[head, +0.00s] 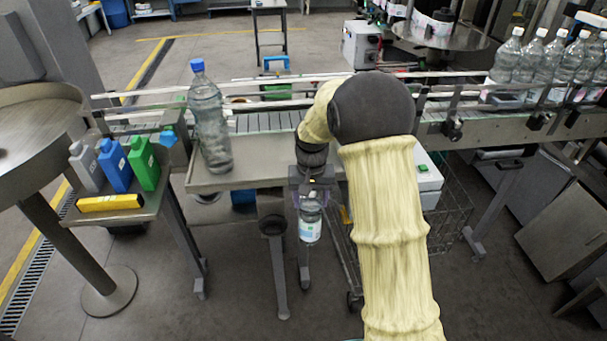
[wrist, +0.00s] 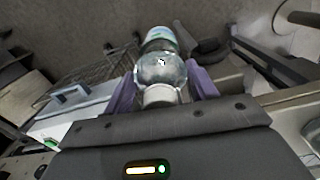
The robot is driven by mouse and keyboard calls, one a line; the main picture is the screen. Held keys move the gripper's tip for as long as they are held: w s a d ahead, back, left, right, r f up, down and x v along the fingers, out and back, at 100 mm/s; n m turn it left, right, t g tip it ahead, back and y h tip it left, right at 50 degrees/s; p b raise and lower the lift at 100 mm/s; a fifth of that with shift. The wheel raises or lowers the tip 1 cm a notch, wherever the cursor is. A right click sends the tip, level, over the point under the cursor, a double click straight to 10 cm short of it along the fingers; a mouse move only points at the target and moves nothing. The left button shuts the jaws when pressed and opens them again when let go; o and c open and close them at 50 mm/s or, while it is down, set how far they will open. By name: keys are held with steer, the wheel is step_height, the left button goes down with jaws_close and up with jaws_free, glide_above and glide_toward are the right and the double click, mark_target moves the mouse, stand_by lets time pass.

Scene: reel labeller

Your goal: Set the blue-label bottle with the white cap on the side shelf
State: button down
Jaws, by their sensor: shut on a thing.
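My gripper (head: 312,196) is shut on a clear bottle (head: 310,215) with a blue-green and white label. In the wrist view, the bottle (wrist: 161,69) has its white cap (wrist: 159,95) towards me, between the purple fingers, and its label (wrist: 161,36) at the far end. It hangs roughly upright over the floor, in front of the conveyor. A bare metal shelf (head: 262,164) runs along the conveyor's near side, left of and behind the bottle in the head view. The bottle looks clear of it.
A tall blue-capped bottle (head: 211,125) stands, slightly tilted in view, at the shelf's left end. A small stand (head: 148,211) at left holds grey, blue and green containers and a yellow object. Several clear bottles (head: 541,57) line the conveyor at right. A wire cart (head: 452,208) stands below.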

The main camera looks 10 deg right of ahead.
mark_target(319, 225)
steer(key=shift+n, duration=0.3)
steer(key=f, duration=0.3)
steer(key=s+d+f, duration=0.1)
steer(key=f, duration=0.2)
steer(key=d+f, duration=0.1)
steer(key=f, duration=0.2)
steer(key=shift+s+d+f, duration=0.15)
steer(key=shift+s+f, duration=0.15)
steer(key=s+d+f, duration=0.3)
steer(key=s+f, duration=0.1)
steer(key=f, duration=0.7)
steer(key=shift+s+f+n, duration=0.15)
steer(key=shift+s+n, duration=0.15)
steer(key=shift+s, duration=0.1)
